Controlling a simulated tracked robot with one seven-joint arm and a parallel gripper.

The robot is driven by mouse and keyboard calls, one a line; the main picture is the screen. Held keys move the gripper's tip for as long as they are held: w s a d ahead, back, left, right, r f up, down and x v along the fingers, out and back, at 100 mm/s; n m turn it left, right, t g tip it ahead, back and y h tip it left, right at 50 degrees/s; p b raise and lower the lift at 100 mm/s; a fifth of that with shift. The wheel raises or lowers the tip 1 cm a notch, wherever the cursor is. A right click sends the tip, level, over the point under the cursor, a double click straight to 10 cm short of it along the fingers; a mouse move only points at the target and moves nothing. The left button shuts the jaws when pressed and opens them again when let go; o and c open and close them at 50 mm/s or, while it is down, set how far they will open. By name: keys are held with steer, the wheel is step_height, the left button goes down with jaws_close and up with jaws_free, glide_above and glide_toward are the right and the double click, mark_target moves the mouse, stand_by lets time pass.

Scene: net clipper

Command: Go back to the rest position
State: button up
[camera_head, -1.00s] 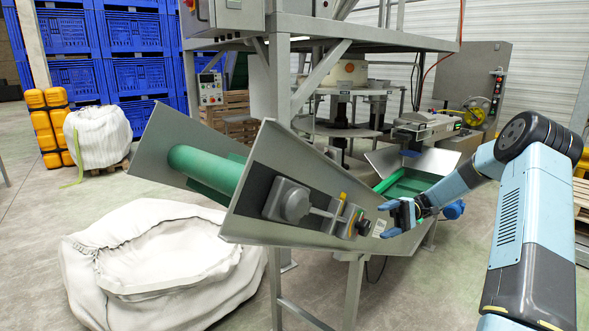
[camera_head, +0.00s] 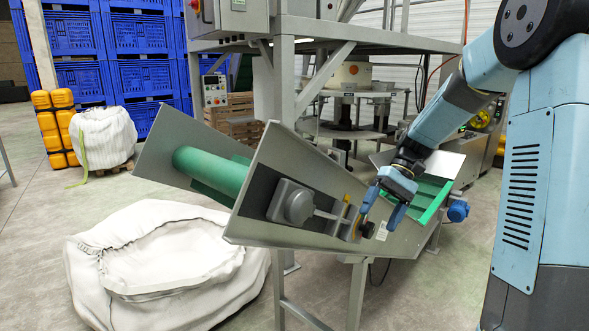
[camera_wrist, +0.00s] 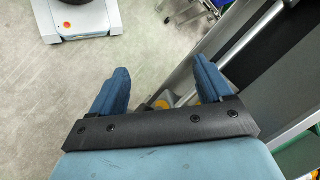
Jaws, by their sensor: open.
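My gripper (camera_head: 381,212) is in front of the conveyor's grey side plate, close to the small control panel at its lower end. Its blue fingers point down and are apart, with nothing between them. In the wrist view my gripper (camera_wrist: 158,85) also shows both fingers spread and empty. The conveyor (camera_head: 330,185) has grey metal sides, a green roller (camera_head: 212,170) and a green belt (camera_head: 432,192). Its panel carries a grey switch box (camera_head: 292,203) and a dark knob (camera_head: 366,229). Whether a finger touches the panel cannot be told.
A large white bag (camera_head: 165,270) lies on the floor below the conveyor's left end. A second white bag (camera_head: 103,138) stands behind, near yellow canisters (camera_head: 53,125) and blue crates (camera_head: 140,75). A grey steel frame (camera_head: 284,90) rises behind the conveyor.

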steer(key=s+d+r+t+h, duration=0.1)
steer(key=s+r+t+h, duration=0.2)
steer(key=s, duration=0.7)
steer(key=s+d+r+m+t+h, duration=0.1)
steer(key=s+r+t+h, duration=0.2)
steer(key=s+r+t, duration=0.3)
steer(key=shift+s+d+r+t, duration=0.2)
steer(key=shift+s+t, duration=0.7)
steer(key=shift+s, duration=1.85)
steer(key=shift+c, duration=0.3)
